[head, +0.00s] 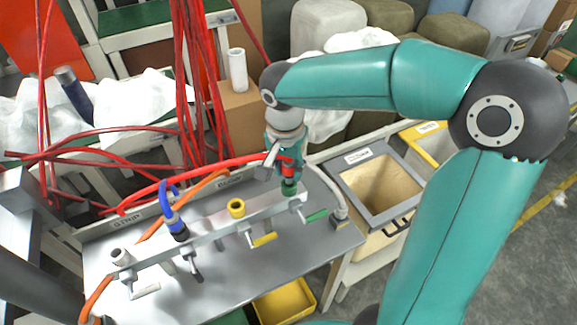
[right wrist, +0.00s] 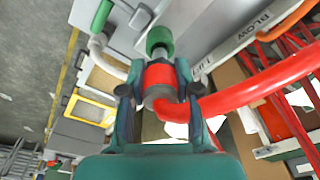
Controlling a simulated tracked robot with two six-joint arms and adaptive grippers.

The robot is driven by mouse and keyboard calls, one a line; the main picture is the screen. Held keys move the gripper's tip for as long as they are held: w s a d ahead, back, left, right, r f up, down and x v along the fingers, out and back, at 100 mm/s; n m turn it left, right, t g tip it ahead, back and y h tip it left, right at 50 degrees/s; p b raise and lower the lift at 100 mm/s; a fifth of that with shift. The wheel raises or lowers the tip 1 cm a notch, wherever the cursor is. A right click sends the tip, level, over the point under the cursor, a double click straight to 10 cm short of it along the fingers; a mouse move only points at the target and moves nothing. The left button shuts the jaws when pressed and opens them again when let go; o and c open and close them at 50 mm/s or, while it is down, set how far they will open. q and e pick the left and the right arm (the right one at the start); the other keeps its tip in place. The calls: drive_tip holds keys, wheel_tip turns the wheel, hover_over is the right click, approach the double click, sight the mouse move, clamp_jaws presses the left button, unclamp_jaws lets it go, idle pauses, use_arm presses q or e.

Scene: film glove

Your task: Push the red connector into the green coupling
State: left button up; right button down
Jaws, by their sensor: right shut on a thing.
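The red connector (head: 289,171) is at the end of a thick red hose (head: 200,165). My right gripper (head: 284,168) is shut on it above the manifold; the right wrist view shows the connector (right wrist: 158,76) between both fingers (right wrist: 158,92). The green coupling (head: 290,187) stands on the right part of the manifold bar, directly below the connector. In the right wrist view the green coupling (right wrist: 160,38) lies straight ahead of the connector, with a short grey metal part between them. I cannot tell how far this part is inside. My left gripper is out of view.
Lever handles stick out in front. Red hoses hang behind. A bin (head: 375,190) stands right of the bench, a yellow tray (head: 285,301) below.

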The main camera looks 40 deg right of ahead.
drive_tip(key=shift+f+b, duration=1.3)
drive_tip(key=shift+f, duration=0.15)
drive_tip(key=c, duration=0.7)
unclamp_jaws()
drive_tip(key=shift+r, duration=0.1)
drive_tip(key=shift+c, duration=0.2)
wheel_tip(320, 180, up, 12)
drive_tip(key=a, duration=0.1)
drive_tip(key=shift+s+a, duration=0.15)
drive_tip(key=shift+s, duration=0.15)
